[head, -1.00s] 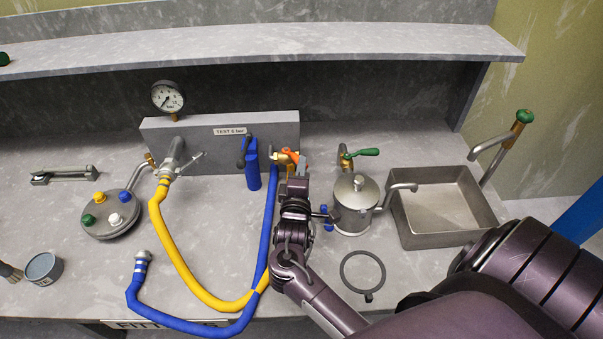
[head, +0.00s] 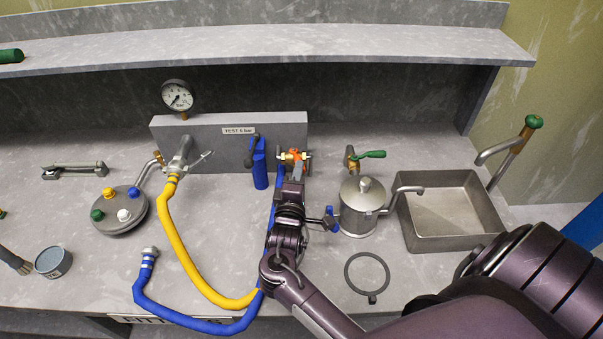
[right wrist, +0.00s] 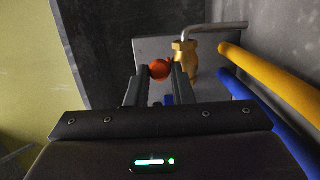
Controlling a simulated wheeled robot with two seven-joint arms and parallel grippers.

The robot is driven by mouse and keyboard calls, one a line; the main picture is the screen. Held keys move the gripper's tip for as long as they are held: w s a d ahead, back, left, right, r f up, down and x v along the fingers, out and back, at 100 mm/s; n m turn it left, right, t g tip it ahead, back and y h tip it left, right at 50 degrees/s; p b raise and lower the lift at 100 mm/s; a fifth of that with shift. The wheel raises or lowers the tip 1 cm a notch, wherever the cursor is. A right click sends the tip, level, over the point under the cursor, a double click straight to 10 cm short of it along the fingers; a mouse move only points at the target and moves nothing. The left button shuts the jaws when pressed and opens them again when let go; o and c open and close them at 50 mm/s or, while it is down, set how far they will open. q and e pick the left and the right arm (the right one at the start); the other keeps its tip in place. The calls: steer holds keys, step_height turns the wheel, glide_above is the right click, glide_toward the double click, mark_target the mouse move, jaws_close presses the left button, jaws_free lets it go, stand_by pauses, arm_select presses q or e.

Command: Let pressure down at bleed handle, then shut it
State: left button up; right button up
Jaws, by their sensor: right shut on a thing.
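The orange bleed handle (head: 294,152) sits on a brass valve at the right end of the grey test block (head: 212,135). My right gripper (head: 300,170) reaches it from the front and is shut on it. In the right wrist view the handle's orange end (right wrist: 160,69) is between the two fingers (right wrist: 160,76), with a brass fitting (right wrist: 184,58) just to the right. The pressure gauge (head: 178,96) stands above the block; its needle is too small to read surely. My left gripper is not in view.
A yellow hose (head: 183,257) and a blue hose (head: 190,322) loop left of my right arm. A metal pot (head: 361,210) stands close on its right, with a black ring (head: 367,273) in front. A sink (head: 450,239) lies farther right. A shelf (head: 250,46) runs above.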

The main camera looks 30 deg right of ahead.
steer(key=shift+w+a+f, duration=0.1)
steer(key=shift+w+a, duration=0.15)
steer(key=shift+a, duration=0.25)
steer(key=shift+w+a, duration=0.2)
steer(key=shift+a, duration=0.3)
steer(key=o, duration=0.8)
steer(key=shift+o, duration=0.2)
steer(key=shift+d, duration=0.1)
